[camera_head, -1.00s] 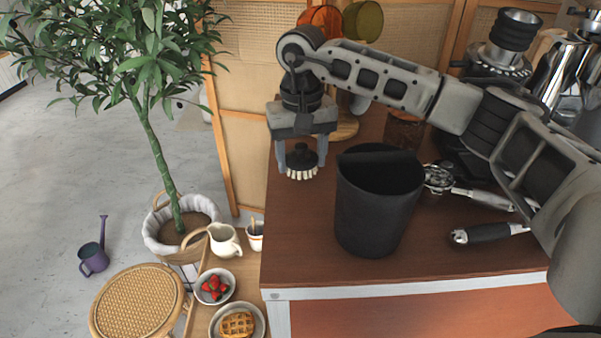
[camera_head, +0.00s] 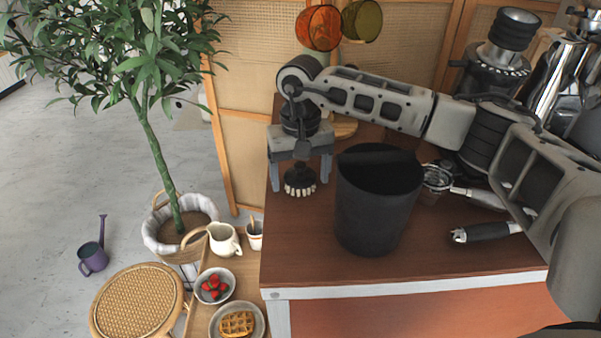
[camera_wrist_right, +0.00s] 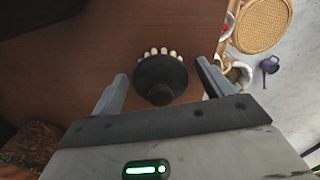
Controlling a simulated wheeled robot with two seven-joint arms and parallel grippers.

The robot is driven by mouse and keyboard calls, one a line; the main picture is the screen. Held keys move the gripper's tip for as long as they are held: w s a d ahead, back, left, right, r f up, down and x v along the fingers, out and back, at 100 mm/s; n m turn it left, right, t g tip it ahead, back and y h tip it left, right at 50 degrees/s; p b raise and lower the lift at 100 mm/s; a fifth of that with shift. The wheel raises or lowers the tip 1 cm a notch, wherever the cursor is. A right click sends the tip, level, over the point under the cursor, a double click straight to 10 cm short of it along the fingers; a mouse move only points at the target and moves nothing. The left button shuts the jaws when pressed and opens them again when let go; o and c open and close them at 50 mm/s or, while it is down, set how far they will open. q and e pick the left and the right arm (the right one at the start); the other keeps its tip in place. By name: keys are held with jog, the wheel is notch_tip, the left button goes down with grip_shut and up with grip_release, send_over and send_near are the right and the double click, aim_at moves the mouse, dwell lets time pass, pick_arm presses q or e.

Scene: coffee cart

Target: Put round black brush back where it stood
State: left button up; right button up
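The round black brush (camera_head: 300,181), with pale bristles, sits at the left part of the brown cart top, left of the black bin. It appears upright on the surface, bristles down. My right gripper (camera_head: 300,177) is over it with the fingers apart, one on each side. In the right wrist view the brush (camera_wrist_right: 160,80) shows from above between the open fingers (camera_wrist_right: 160,88), with a gap on both sides. My left gripper is not in view.
The black bin (camera_head: 375,215) stands close right of the brush. The cart's left edge is near the brush. A low table with a pitcher (camera_head: 224,240) and bowls stands beyond it. Bare wood lies in front of the brush.

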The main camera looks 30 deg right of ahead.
aim_at(300, 165)
jog(key=shift+r, duration=0.55)
notch_tip(300, 165, up, 10)
jog(key=shift+r+b, duration=0.25)
jog(key=shift+b, duration=0.25)
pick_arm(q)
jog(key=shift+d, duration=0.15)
pick_arm(e)
jog(key=shift+r, duration=0.4)
